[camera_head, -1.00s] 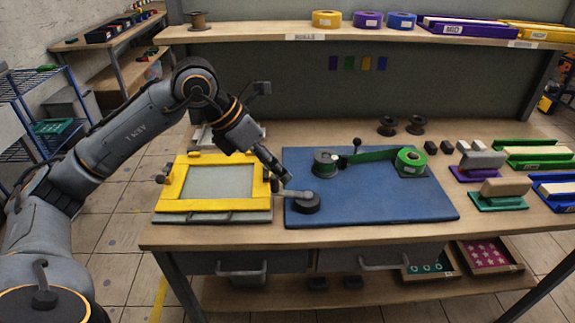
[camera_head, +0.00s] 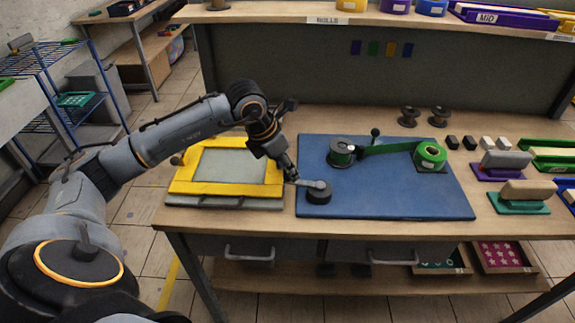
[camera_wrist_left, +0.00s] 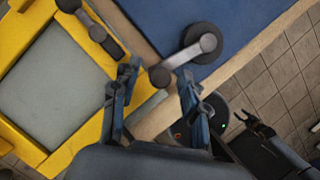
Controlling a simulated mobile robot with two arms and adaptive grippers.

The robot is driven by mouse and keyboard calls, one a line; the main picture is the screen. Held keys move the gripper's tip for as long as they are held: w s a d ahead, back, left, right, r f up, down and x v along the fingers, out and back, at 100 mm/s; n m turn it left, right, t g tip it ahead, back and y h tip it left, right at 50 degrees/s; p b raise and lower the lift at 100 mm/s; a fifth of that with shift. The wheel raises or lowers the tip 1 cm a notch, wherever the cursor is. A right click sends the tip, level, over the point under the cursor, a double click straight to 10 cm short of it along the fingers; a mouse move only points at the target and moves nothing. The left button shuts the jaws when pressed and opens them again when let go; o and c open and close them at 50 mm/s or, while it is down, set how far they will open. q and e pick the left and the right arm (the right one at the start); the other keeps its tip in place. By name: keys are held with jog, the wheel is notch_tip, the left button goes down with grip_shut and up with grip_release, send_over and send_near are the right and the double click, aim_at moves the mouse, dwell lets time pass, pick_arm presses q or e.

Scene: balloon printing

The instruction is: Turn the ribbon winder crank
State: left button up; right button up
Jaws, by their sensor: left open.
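The ribbon winder sits on a blue mat (camera_head: 400,198). Its crank has a dark round hub (camera_head: 317,193) at the mat's front left and a grey arm pointing left. In the left wrist view the hub (camera_wrist_left: 205,42) and the crank's end knob (camera_wrist_left: 160,76) show clearly. My left gripper (camera_head: 290,177) is open above that end. In the wrist view its fingers (camera_wrist_left: 158,75) stand on both sides of the knob; contact is unclear.
A yellow frame (camera_head: 222,191) lies left of the mat, close to my gripper. Stamp blocks (camera_head: 519,196) and trays stand at the right. Two empty spools (camera_head: 409,117) stand behind. A dark claw-like part, probably my right gripper (camera_wrist_left: 243,121), shows small at the wrist view's lower right.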

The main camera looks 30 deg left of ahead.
pick_arm(q)
jog(key=shift+w+d+f, duration=0.1)
jog(key=shift+w+f, duration=0.15)
jog(key=shift+f, duration=0.4)
grip_shut()
jog(key=shift+w, duration=0.1)
